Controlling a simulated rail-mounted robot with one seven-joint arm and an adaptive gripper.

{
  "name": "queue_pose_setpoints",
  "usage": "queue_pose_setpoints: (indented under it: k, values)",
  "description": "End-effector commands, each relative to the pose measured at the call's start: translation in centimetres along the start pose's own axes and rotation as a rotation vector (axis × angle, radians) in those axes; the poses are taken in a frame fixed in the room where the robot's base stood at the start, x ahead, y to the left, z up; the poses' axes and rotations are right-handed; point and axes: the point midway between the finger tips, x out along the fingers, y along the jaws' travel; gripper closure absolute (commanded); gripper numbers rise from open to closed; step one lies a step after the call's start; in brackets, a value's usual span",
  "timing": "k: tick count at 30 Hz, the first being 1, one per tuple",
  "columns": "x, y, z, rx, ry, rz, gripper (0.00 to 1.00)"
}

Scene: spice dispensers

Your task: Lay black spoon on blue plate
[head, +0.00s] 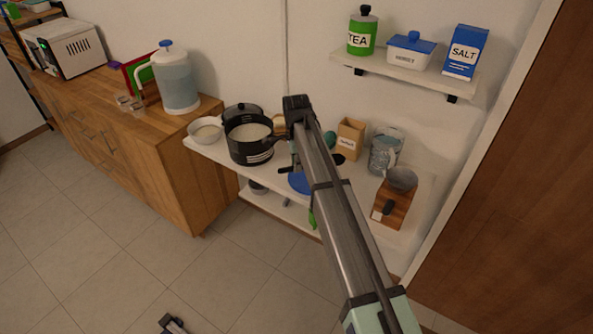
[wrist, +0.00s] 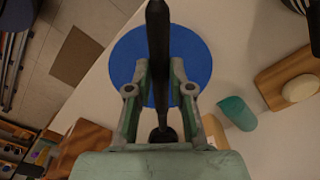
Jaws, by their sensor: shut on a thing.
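The blue plate (wrist: 195,42) lies on the white shelf top, flat and round in the wrist view. In the head view only part of the plate (head: 298,184) shows, the rest hidden behind my arm. The black spoon (wrist: 158,30) runs lengthwise through the wrist view, between my fingers and across the plate's middle. My gripper (wrist: 161,72) is shut on the spoon and is over the plate. I cannot tell whether the spoon touches the plate. In the head view my arm hides the fingertips.
A black pot (head: 249,138) and a white bowl (head: 205,130) stand left of my arm. A glass jug (head: 386,150), a small box (head: 350,138) and a wooden grinder (head: 393,205) stand to the right. A teal cup (wrist: 238,112) is near the plate. A wall shelf (head: 400,75) hangs above.

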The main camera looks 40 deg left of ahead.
Motion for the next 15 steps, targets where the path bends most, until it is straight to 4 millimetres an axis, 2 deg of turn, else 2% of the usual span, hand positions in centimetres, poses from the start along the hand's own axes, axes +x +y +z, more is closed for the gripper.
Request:
queue_pose_setpoints:
  k: [5, 12, 15]
  values:
    - [0.8, 0.0, 0.0, 0.0, 0.0, 0.0, 1.0]
    - [3.9, 0.1, 0.0, 0.0, 0.0, 0.002, 1.0]
    - [4.5, 0.1, 0.0, 0.0, 0.0, 0.0, 1.0]
